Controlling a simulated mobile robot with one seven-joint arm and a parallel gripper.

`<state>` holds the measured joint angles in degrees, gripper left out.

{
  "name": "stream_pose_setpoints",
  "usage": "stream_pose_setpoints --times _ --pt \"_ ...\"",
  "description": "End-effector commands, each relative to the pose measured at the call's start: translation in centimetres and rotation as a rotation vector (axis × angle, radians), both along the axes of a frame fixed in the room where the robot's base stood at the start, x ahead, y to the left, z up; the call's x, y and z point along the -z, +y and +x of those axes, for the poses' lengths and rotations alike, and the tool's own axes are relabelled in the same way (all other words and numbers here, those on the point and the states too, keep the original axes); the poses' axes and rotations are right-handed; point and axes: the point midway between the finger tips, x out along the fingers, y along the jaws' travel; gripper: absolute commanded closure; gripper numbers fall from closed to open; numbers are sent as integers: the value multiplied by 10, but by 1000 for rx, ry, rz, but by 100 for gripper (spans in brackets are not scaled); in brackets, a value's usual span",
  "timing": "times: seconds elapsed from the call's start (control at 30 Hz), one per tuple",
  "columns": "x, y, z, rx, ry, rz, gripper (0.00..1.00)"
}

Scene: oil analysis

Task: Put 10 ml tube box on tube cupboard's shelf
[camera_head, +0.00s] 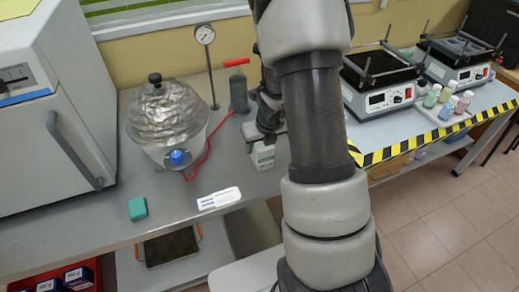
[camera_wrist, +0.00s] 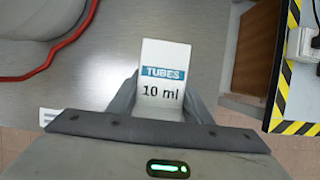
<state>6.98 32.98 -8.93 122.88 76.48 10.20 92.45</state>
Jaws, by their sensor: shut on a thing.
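The 10 ml tube box (camera_wrist: 163,80) is white with a blue "TUBES" band. It is between the two dark fingers of my gripper (camera_wrist: 160,108) in the wrist view, and the gripper is shut on it. In the head view the white box (camera_head: 263,156) shows below the dark gripper (camera_head: 267,138), over the grey bench just left of my arm. I cannot tell whether it touches the bench. I cannot identify the tube cupboard's shelf for sure; a red compartment with small blue-and-white boxes (camera_head: 66,280) shows at the lower left.
The grey bench (camera_head: 105,228) holds a silver-topped vessel (camera_head: 168,120) with a red hose, a gauge stand (camera_head: 206,36), a green block (camera_head: 138,208) and a white strip (camera_head: 219,198). Striped tape (camera_head: 440,138) edges the right bench, which carries hotplate-like devices (camera_head: 378,80). Floor is clear at right.

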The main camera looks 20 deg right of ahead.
Motion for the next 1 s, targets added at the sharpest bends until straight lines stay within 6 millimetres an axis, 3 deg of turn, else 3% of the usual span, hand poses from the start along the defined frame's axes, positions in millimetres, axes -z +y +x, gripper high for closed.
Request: stream_pose_setpoints --times 0.3,0.33,0.43,0.77,0.87,1.0 --pt "2 0 1 -1 -2 0 83" --pt "2 0 0 -1 -1 0 53" --pt "1 0 0 -1 -1 0 36" --pt "-2 0 0 -1 -1 0 36" --pt "-11 0 -2 -3 -1 -1 36" --pt "-38 0 -11 -1 -3 0 36"
